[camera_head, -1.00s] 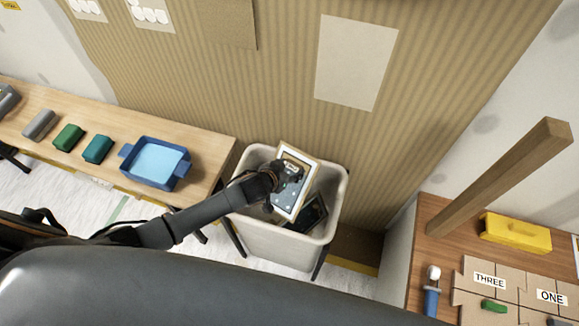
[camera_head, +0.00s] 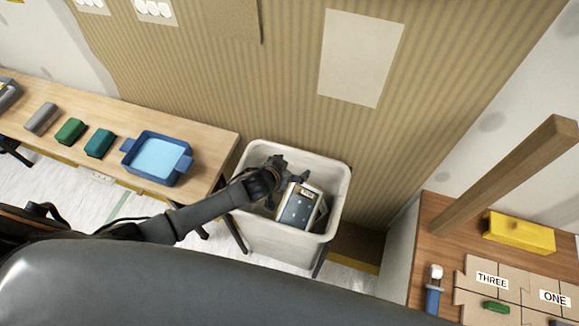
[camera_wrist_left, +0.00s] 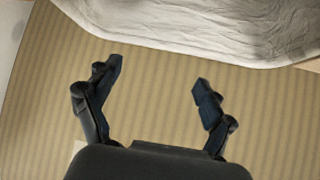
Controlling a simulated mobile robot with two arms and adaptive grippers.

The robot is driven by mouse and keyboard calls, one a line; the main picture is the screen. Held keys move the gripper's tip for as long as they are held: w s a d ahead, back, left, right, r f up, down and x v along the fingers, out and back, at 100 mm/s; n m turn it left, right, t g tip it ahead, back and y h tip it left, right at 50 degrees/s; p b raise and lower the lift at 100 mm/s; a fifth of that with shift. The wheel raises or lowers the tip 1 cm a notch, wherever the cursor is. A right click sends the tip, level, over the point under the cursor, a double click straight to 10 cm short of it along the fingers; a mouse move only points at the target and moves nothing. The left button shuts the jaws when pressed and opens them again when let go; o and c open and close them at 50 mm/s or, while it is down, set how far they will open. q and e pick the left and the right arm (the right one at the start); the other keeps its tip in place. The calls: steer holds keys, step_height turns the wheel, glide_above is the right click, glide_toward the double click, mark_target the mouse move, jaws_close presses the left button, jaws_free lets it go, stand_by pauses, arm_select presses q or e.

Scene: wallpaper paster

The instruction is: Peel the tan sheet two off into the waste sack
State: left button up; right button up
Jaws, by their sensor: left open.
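The waste sack (camera_head: 262,238) is an open off-white bin in the middle of the head view. A framed grey-blue panel with a pale edge and a small label (camera_head: 297,209) lies tilted inside it; the label is too small to read. My left gripper (camera_head: 286,174) is open over the sack, just above and left of the panel. In the left wrist view its two fingers (camera_wrist_left: 157,88) are spread with nothing between them. On the striped wall hang a pale tan sheet (camera_head: 360,58) and a darker tan sheet (camera_head: 235,15). I cannot tell which is sheet two. My right gripper is not in view.
A wooden bench (camera_head: 215,140) at left holds a blue tray (camera_head: 156,158) and several blocks. At right, a table (camera_head: 425,225) carries a yellow box (camera_head: 518,233), a wooden post (camera_head: 505,175) and tan pieces labelled THREE and ONE.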

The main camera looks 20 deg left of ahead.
arm_select(q)
steer(key=v, duration=1.2)
stand_by(0.3)
